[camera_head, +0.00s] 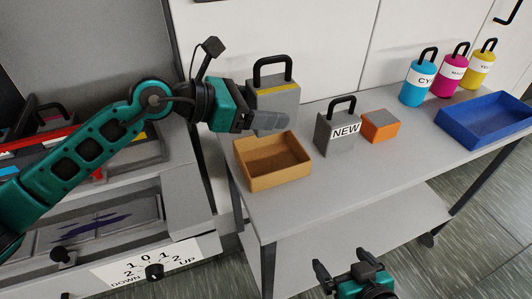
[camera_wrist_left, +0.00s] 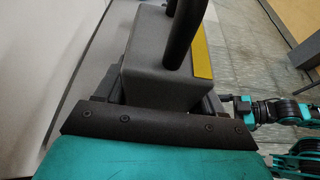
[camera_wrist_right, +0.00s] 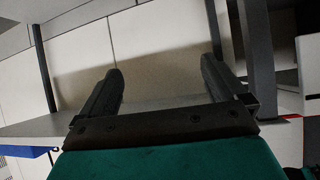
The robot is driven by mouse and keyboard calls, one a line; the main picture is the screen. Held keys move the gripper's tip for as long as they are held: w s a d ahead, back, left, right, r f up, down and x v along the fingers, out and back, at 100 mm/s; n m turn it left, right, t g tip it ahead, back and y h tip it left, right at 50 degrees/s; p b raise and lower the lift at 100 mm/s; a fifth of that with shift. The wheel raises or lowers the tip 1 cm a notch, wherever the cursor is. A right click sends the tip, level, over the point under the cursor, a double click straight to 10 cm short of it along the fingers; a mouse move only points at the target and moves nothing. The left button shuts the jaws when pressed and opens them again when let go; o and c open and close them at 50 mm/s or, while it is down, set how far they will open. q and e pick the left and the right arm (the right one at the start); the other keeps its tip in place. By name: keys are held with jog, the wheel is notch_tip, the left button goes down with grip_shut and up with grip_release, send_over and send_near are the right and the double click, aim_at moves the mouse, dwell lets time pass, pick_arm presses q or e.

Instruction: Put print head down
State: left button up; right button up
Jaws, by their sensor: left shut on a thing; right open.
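A grey print head (camera_head: 285,97) with a black handle and a yellow stripe is upright at the left end of the table, just behind the tan tray. My left gripper (camera_head: 268,122) is shut on its body. It fills the jaws in the left wrist view, where the print head (camera_wrist_left: 160,62) shows its yellow stripe. Its underside is hidden, so I cannot tell whether it touches the table. A second grey print head (camera_head: 335,133) labelled NEW stands on the table. My right gripper (camera_head: 345,270) is open and empty, low in front of the table.
The open tan tray (camera_head: 272,172) is empty. An orange-and-grey block (camera_head: 381,126) sits right of the NEW head. Cyan (camera_head: 417,84), magenta (camera_head: 451,73) and yellow (camera_head: 481,66) bottles and a blue tray (camera_head: 487,128) are farther right. The printer (camera_head: 95,215) is at left. The table's front middle is clear.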

pick_arm(q)
notch_tip(320, 180, down, 6)
jog(key=shift+f+b, duration=0.1)
jog(key=shift+b, duration=0.35)
notch_tip(320, 180, down, 4)
jog(key=shift+f+b, duration=0.25)
jog(key=shift+b, duration=0.35)
jog(key=o, duration=1)
jog(key=shift+a, duration=0.1)
jog(key=v, duration=1.2)
